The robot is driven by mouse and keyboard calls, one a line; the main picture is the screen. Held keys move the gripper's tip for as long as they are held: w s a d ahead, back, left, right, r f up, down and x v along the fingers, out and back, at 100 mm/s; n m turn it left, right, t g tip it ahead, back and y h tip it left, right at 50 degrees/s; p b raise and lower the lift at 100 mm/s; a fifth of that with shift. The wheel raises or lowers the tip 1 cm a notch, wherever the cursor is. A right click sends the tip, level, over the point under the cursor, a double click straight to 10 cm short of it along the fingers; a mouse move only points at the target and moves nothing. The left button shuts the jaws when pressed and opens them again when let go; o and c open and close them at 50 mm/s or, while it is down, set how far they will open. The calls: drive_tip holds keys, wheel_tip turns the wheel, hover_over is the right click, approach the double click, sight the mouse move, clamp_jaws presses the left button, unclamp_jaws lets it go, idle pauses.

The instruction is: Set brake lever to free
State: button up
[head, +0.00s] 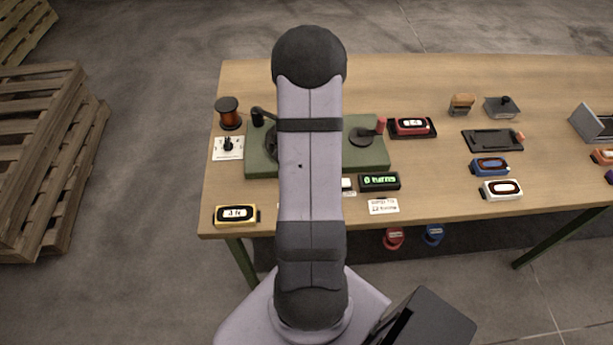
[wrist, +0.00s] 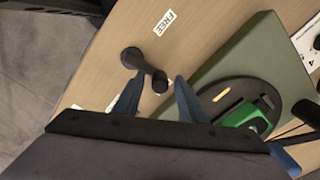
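The brake lever (wrist: 146,67) shows in the wrist view as a short dark arm with a rounded piece at each end, over the wood beside the green base (wrist: 235,62). A white label reading FREE (wrist: 165,21) lies above it in the picture. Another white label is partly hidden behind my fingers. My gripper (wrist: 156,86) is open, with one blue-grey finger on each side of the lever's lower right end. I cannot tell whether either finger touches it. In the head view my arm hides the lever and gripper; part of the green base (head: 375,155) shows.
A dark disc with a green part (wrist: 245,112) is on the base, close right of my fingers. The head view shows a red-knobbed lever (head: 381,125), a counter reading 0 turns (head: 379,181), and a yellow device (head: 236,215) at front left. Several devices stand to the right.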

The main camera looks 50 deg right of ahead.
drive_tip(key=shift+c, duration=0.7)
clamp_jaws()
drive_tip(key=shift+a, duration=0.1)
drive_tip(key=shift+w+a+n, duration=0.15)
drive_tip(key=shift+a+n, duration=0.1)
drive_tip(key=shift+n, duration=0.35)
drive_tip(key=shift+w+a+n, duration=0.15)
drive_tip(key=shift+a+n, duration=0.05)
drive_tip(key=shift+n, duration=0.4)
drive_tip(key=n, duration=0.1)
drive_tip(key=a+n, duration=0.1)
drive_tip(key=n, duration=0.1)
drive_tip(key=shift+w+a+n, duration=0.2)
drive_tip(key=shift+a+n, duration=0.1)
drive_tip(key=n, duration=0.1)
drive_tip(key=a+n, duration=0.1)
drive_tip(key=n, duration=0.1)
drive_tip(key=shift+a, duration=0.3)
drive_tip(key=shift+s+a+n, duration=0.15)
drive_tip(key=shift+a+n, duration=0.15)
drive_tip(key=shift+n, duration=0.45)
drive_tip(key=shift+s+a+n, duration=0.1)
drive_tip(key=shift+a+n, duration=0.15)
drive_tip(key=shift+n, duration=0.5)
